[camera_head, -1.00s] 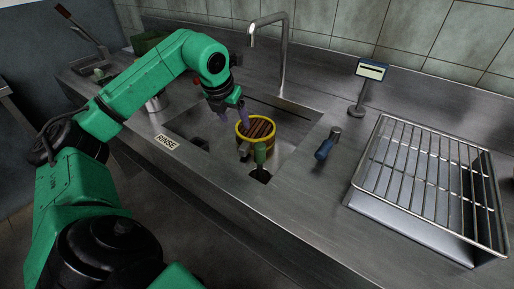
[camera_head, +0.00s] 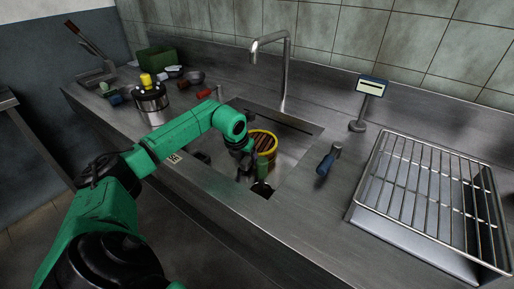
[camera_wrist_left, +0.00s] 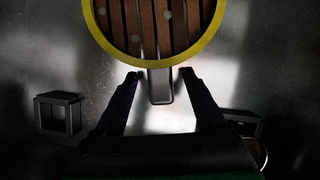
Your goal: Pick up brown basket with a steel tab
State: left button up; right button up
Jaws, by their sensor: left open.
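A round brown basket (camera_head: 263,142) with a yellow rim and brown slats stands in the sink. It also shows at the top of the left wrist view (camera_wrist_left: 160,22), partly cut off. A steel tab (camera_wrist_left: 161,86) sticks out from its rim on the side toward my left gripper (camera_wrist_left: 159,76). The two fingers are open, with one tip on each side of the tab and a gap to it on both sides. In the head view, the hand is at the near left side of the basket and hides part of it. My right gripper is not in view.
The sink (camera_head: 293,160) has steel walls around the basket. A faucet (camera_head: 286,70) rises behind it. A blue-handled tool (camera_head: 326,163) and a wire rack (camera_head: 430,195) are to the right. A steel pot with a yellow top (camera_head: 150,97) stands left, near the arm.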

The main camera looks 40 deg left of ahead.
pick_arm(q)
grip_shut()
jog(key=shift+r, duration=0.1)
notch_tip(320, 180, up, 10)
jog(key=c, duration=0.8)
grip_release()
grip_shut()
dwell(0.4)
